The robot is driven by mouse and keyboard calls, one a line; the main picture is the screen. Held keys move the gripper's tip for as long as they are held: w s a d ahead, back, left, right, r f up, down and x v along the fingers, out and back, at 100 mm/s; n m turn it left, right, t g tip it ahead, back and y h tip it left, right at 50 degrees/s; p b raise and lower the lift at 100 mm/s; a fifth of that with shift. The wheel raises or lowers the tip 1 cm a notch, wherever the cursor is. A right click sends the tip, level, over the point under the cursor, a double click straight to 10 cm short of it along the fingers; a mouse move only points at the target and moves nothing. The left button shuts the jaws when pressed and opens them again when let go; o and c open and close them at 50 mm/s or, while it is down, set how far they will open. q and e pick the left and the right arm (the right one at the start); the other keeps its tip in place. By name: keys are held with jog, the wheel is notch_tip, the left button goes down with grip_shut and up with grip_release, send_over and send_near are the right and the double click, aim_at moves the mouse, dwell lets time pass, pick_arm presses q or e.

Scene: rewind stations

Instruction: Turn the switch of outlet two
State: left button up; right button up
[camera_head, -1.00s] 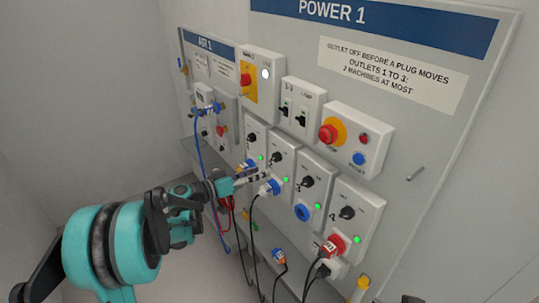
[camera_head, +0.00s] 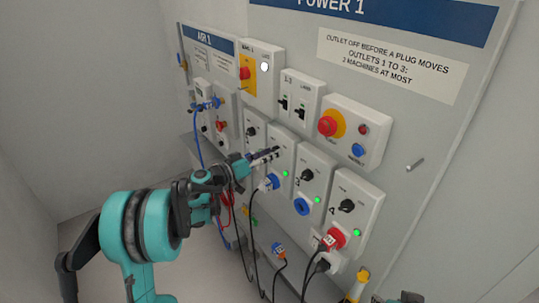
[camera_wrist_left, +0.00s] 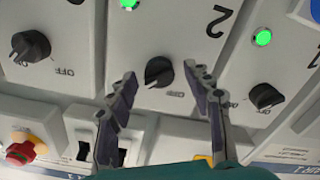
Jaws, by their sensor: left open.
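Outlet two (camera_head: 284,139) is the second white box in the lower row. Its green light (camera_head: 285,173) is lit and a blue plug (camera_head: 270,182) sits in its socket. Its black rotary switch (camera_wrist_left: 158,72) shows in the left wrist view beside the number 2; in the head view my gripper hides it. My left gripper (camera_head: 272,154) is open in front of this box. In the left wrist view its fingertips (camera_wrist_left: 161,74) stand on either side of the switch, with gaps; I cannot tell how near they are in depth. My right gripper is not clearly seen.
Outlet one's switch (camera_wrist_left: 265,97) and outlet three's switch (camera_wrist_left: 30,47) flank it closely. Above are breakers (camera_head: 292,107) and a red emergency stop button (camera_head: 328,125). Black cables (camera_head: 255,225) hang below the outlets. A peg (camera_head: 415,164) sticks out of the panel at right.

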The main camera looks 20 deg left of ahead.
pick_arm(q)
jog(key=c, duration=1.1)
jog(key=shift+n, duration=0.3)
jog(key=shift+f+n, duration=0.1)
jog(key=shift+n, duration=8.5)
